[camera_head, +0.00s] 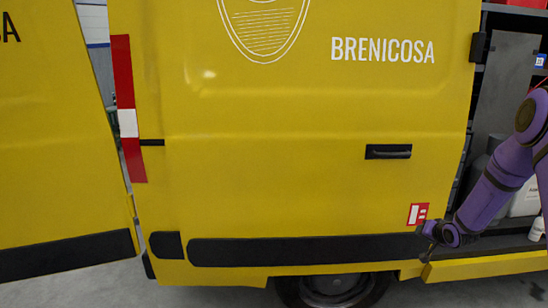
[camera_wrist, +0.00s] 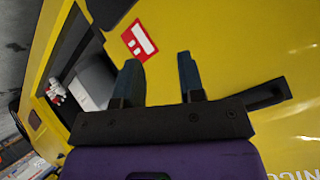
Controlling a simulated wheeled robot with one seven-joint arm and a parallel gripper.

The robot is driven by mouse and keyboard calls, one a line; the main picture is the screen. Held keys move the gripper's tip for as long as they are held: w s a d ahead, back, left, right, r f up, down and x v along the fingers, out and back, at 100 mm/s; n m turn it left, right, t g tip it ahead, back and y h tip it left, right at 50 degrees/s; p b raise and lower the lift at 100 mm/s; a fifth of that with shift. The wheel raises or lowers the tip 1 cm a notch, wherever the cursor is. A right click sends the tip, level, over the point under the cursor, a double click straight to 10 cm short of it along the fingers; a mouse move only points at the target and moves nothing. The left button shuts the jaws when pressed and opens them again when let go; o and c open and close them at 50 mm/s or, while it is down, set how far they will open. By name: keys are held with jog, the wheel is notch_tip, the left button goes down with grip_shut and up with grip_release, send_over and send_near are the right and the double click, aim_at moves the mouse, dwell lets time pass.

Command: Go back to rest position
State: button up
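My purple arm reaches in from the right in the head view, and my gripper (camera_head: 428,240) is low beside the yellow van's side panel (camera_head: 290,190), near a red and white sticker (camera_head: 418,214). In the wrist view my gripper (camera_wrist: 158,80) shows two dark fingers standing apart with nothing between them. The sticker (camera_wrist: 139,40) lies beyond the fingers. I cannot tell whether the gripper touches the van.
The van's open bay (camera_head: 510,110) is at the right, with shelving and a white container (camera_head: 526,198) inside. A black handle (camera_head: 388,152) sits on the panel. An open yellow door (camera_head: 60,140) stands at the left. Grey floor (camera_head: 100,285) shows below.

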jog(key=s+a+r+n+g+h, duration=0.1)
jog(key=s+a+r, duration=0.35)
jog(key=r, duration=0.55)
jog(key=s+a+r+n+g+h, duration=0.1)
jog(key=s+a+r, duration=0.3)
jog(key=r, duration=0.6)
jog(key=s+a+r+n+g, duration=0.1)
jog(key=s+a+r, duration=0.3)
jog(key=r, duration=0.6)
jog(key=s+a+r+n, duration=0.1)
jog(key=s+a+r, duration=0.1)
jog(key=s, duration=0.9)
jog(key=s+a+r+n+g+y, duration=0.1)
jog(key=s+a+r, duration=0.2)
jog(key=s, duration=0.8)
jog(key=s+a+r+n+g, duration=0.1)
jog(key=s+a, duration=0.4)
jog(key=s, duration=0.6)
jog(key=shift+s+a+r+y, duration=0.35)
jog(key=shift+a+r+y, duration=0.05)
jog(key=shift+r, duration=0.5)
